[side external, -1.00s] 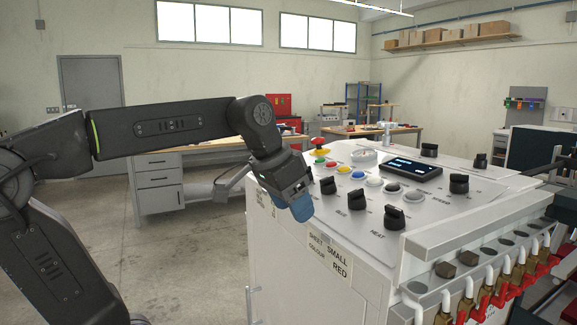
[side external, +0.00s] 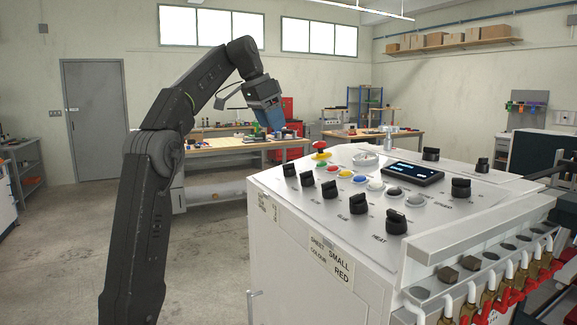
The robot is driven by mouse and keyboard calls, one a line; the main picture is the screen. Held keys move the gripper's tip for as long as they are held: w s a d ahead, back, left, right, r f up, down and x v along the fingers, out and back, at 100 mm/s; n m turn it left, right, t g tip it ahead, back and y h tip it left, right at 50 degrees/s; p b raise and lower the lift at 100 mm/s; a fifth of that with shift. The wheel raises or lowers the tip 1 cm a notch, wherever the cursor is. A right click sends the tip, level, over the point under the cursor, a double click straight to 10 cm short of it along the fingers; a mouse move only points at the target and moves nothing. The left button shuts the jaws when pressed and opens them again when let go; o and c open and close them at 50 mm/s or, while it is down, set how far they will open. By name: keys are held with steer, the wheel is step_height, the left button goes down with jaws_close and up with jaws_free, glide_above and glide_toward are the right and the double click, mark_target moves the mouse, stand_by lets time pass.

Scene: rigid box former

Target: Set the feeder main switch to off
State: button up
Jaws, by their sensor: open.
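The white machine's sloped top panel (side external: 345,178) carries several black rotary knobs. A row of them runs down the left edge, from a small knob (side external: 289,169) at the far end to the large knob marked HEAT (side external: 397,221) at the near end. More black knobs (side external: 461,187) stand on the right side. Most labels are too small to read, so I cannot tell which knob is the feeder main switch. My gripper (side external: 275,124), with blue fingers, is raised beyond the panel's far left corner, apart from every knob. It is open and appears empty.
A red emergency button (side external: 320,146), coloured push buttons (side external: 345,172) and a dark display (side external: 413,173) sit on the panel. Red-handled valves (side external: 503,290) line the near right edge. A workbench (side external: 215,145) stands behind. The floor left of the machine is clear.

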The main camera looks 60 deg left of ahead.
mark_target(288, 164)
steer(key=x, duration=1.3)
steer(key=c, duration=0.9)
steer(key=shift+r+n+y, duration=0.1)
steer(key=shift+n+y, duration=0.4)
steer(key=shift+n, duration=1.8)
steer(key=o, duration=0.9)
steer(key=a+v, duration=0.1)
steer(key=v, duration=1.2)
steer(key=shift+d+r, duration=0.3)
steer(key=shift+d, duration=0.1)
steer(key=shift+s, duration=0.1)
